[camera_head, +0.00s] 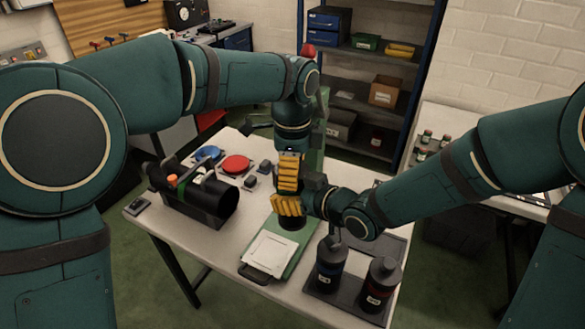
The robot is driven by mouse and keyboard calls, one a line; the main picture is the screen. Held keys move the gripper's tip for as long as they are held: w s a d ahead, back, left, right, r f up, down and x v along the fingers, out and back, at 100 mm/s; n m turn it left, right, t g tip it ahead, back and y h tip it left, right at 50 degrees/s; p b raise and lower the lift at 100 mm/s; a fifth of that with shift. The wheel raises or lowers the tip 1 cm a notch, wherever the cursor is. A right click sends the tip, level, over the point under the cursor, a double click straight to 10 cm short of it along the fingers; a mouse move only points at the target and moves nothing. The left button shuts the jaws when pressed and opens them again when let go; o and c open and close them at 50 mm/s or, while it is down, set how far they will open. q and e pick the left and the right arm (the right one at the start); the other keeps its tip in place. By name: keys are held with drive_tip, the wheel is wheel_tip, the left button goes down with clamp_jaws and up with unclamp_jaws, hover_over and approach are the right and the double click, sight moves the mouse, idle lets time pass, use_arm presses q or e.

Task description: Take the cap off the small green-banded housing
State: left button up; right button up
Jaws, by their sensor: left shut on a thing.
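A small dark cylindrical housing (291,221) stands near the middle of the table, at the back of a green board. Only its lower part shows; its green band and cap are hidden behind the yellow fingers. My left gripper (289,184) comes down from above and is shut at the top of the housing, where the cap sits. My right gripper (288,205) reaches in from the right at the housing's side, just below the left one. Its fingers overlap the housing, and its grip is not clear.
A blue-banded canister (330,268) and a red-banded canister (379,281) stand front right. A large black cylinder (216,196) lies in a cradle at left. A white square tray (270,256) lies in front of the housing. A red disc (236,165) and blue disc (207,153) lie behind.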

use_arm(q)
drive_tip(key=shift+r, duration=0.2)
drive_tip(key=shift+r, duration=0.9)
drive_tip(key=shift+r, duration=2)
drive_tip(key=shift+a, duration=0.1)
